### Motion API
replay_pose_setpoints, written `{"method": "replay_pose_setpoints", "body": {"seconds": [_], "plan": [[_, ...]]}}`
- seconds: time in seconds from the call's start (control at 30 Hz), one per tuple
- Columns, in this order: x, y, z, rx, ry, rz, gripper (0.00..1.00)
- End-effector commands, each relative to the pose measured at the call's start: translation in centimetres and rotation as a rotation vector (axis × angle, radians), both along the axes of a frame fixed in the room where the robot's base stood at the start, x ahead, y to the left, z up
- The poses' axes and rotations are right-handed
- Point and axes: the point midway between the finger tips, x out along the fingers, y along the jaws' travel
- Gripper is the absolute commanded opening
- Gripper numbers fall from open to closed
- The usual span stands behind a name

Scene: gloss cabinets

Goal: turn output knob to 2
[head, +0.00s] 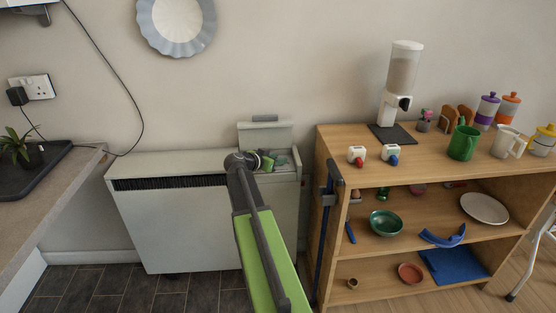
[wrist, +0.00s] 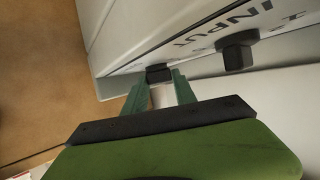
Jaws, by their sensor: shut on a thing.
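The heater's control recess (head: 279,162) is at the top right of the white storage heater (head: 185,220), under a raised lid. My gripper (head: 263,162) reaches into it from above. In the wrist view, my gripper (wrist: 159,84) has its two green fingers on either side of a small black knob (wrist: 158,73) and is shut on it. This is the output knob, as a second black knob (wrist: 236,50) sits to the right by the lettering INPUT. The output knob's label and number marks are not readable, so its setting cannot be told.
The raised lid (head: 265,135) stands behind the recess. A wooden shelf unit (head: 345,135) with mugs, bowls and a dispenser (head: 402,75) stands close on the right. A counter (head: 60,195) is on the left. Dark floor tiles (head: 100,285) lie in front of the heater.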

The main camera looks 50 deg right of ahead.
Motion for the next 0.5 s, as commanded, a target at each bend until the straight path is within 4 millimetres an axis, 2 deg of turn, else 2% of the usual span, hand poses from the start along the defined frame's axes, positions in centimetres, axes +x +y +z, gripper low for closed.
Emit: {"method": "replay_pose_setpoints", "body": {"seconds": [0.07,0.1,0.23,0.5], "plan": [[-0.19,-0.04,-0.04,0.001,0.002,-0.006,0.00],[-0.19,-0.04,-0.04,0.001,0.002,-0.006,0.35],[-0.14,-0.02,-0.04,0.001,0.002,-0.005,0.52],[-0.05,0.02,-0.01,0.001,0.001,-0.003,0.55]]}}
